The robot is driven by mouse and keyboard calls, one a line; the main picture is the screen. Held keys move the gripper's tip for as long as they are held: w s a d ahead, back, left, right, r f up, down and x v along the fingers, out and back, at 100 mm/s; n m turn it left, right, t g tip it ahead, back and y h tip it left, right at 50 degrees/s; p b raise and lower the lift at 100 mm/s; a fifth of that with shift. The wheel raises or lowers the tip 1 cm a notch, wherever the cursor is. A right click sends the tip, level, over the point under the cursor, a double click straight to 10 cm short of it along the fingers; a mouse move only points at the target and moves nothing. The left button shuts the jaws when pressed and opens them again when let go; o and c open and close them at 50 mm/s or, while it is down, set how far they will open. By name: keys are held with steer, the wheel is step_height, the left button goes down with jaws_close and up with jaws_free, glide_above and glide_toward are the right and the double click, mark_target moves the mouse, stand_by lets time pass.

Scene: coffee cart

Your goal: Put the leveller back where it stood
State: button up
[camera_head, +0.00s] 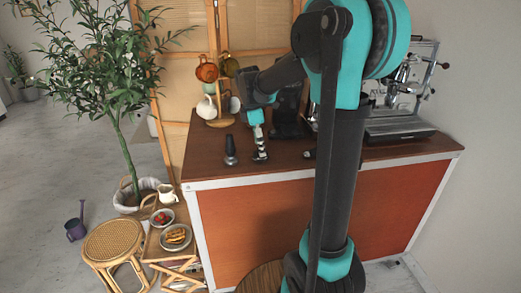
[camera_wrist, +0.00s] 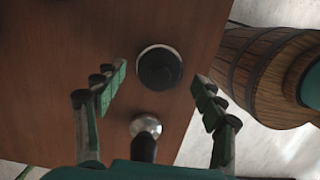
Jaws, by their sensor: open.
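The leveller looks to be the round black piece with a silver rim (camera_wrist: 160,67), standing flat on the brown counter in the wrist view. My gripper (camera_wrist: 160,88) is open, with one finger on each side of it in that view and a gap to both fingers. In the head view my gripper (camera_head: 260,145) points down, its tips close to the counter top. A dark base shows at the tips there; I cannot tell how much of the leveller is hidden, nor the exact height of the fingers.
A tamper-like tool with a black handle (camera_head: 231,152) stands just left of my gripper; it shows as a silver base in the wrist view (camera_wrist: 146,127). A mug tree (camera_head: 220,122) and black grinder (camera_head: 287,112) stand behind. An espresso machine (camera_head: 398,122) is at right.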

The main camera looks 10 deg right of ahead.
mark_target(256, 154)
step_height(256, 154, up, 10)
steer(key=a, duration=0.1)
steer(key=shift+a, duration=0.25)
